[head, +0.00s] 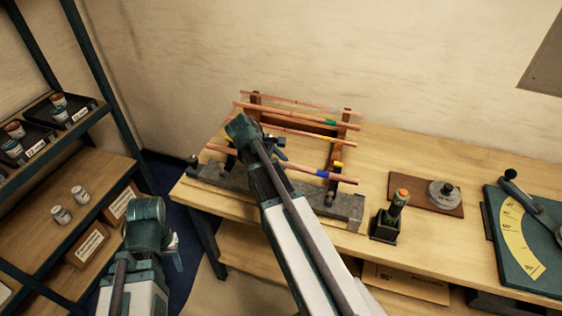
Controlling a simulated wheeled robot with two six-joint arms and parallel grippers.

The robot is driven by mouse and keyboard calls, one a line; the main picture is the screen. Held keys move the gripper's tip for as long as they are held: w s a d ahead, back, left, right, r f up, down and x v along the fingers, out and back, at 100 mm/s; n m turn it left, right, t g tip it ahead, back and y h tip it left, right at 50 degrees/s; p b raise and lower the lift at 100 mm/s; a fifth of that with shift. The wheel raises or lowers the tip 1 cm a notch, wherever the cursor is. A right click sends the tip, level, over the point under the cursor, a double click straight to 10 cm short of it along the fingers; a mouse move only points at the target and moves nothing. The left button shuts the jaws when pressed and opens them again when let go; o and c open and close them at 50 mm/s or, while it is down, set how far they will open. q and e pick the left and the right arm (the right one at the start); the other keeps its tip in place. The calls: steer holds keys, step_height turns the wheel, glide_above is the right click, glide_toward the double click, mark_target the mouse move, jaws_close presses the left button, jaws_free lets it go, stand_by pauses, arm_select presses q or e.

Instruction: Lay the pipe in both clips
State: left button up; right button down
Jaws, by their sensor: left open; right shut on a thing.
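A copper pipe with a blue band (342,178) runs left to right above a grey block (347,206) at the front of the bench. My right gripper (277,153) is shut on this pipe near its middle; the gripper and arm hide part of it. Small dark fittings, which look like the clips, stand on the block, one near its right end (330,194) and one near its left end (193,160). I cannot tell whether the pipe touches them. My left gripper (172,246) is open and empty, low at the left, away from the bench.
A wooden rack (337,150) behind holds several more copper pipes, with green and yellow bands. A shelf (100,170) with jars is at left.

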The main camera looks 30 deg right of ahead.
steer(key=shift+f+b, duration=2.55)
steer(key=shift+f, duration=0.45)
steer(key=shift+c, duration=1.5)
jaws_free()
steer(key=shift+r, duration=0.1)
step_height(320, 180, up, 7)
steer(key=p, duration=0.7)
